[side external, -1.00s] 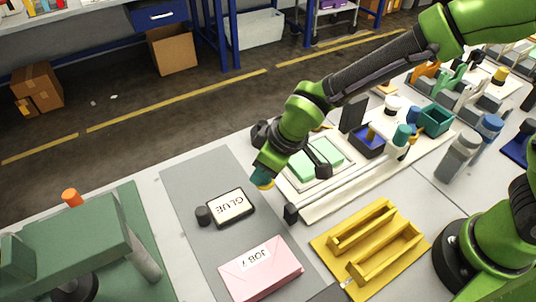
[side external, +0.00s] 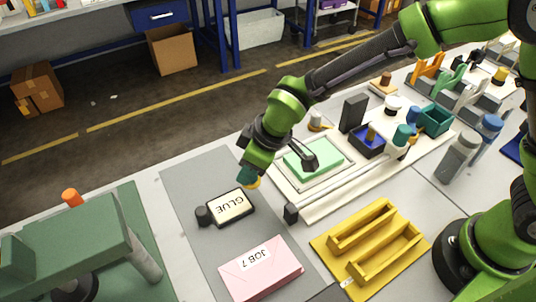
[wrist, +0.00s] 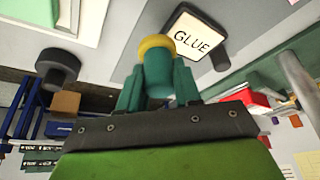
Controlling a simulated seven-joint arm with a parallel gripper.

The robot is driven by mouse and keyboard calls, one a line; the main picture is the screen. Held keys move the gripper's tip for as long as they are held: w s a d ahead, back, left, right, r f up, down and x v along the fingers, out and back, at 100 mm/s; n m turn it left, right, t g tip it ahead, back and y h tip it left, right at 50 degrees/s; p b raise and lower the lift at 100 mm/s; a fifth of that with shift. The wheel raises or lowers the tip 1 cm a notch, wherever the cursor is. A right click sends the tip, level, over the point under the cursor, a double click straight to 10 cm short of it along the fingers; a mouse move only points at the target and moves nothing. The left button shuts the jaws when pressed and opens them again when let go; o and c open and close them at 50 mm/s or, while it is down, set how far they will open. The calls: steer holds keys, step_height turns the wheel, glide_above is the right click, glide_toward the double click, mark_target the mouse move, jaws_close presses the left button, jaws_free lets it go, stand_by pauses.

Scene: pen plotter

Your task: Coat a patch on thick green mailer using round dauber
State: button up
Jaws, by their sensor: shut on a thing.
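My gripper (side external: 248,172) is shut on the round dauber, a teal cylinder with a yellow tip. The dauber (wrist: 157,68) shows between the fingers in the wrist view, and only its tip end (side external: 252,183) shows in the side view. It hangs near the upper right corner of the GLUE pad (side external: 232,208), a black-rimmed white pad on the grey mat; whether it touches is unclear. The pad also shows in the wrist view (wrist: 193,36). The thick green mailer (side external: 314,160) lies flat on the white plotter bed, right of my gripper, partly covered by a dark plotter part.
A pink JOB 7 packet (side external: 260,268) lies on the grey mat (side external: 185,178). A yellow rack (side external: 372,243) stands at the front right, and a green press (side external: 70,245) at the left. The white plotter rail (side external: 365,180) runs between the rack and the mailer.

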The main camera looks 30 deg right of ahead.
steer(key=shift+a+r+n+g+y, duration=0.8)
steer(key=shift+a+r+n+g, duration=0.6)
steer(key=shift+a+n, duration=2)
steer(key=shift+n, duration=0.4)
steer(key=shift+s+d+f, duration=0.15)
steer(key=shift+f, duration=0.75)
steer(key=shift+s+d+f, duration=0.1)
steer(key=shift+d+f, duration=0.1)
steer(key=shift+f, duration=0.65)
steer(key=shift+s+d+f, duration=0.15)
steer(key=shift+f, duration=0.75)
steer(key=shift+f, duration=0.6)
step_height(320, 180, up, 7)
steer(key=shift+r, duration=0.1)
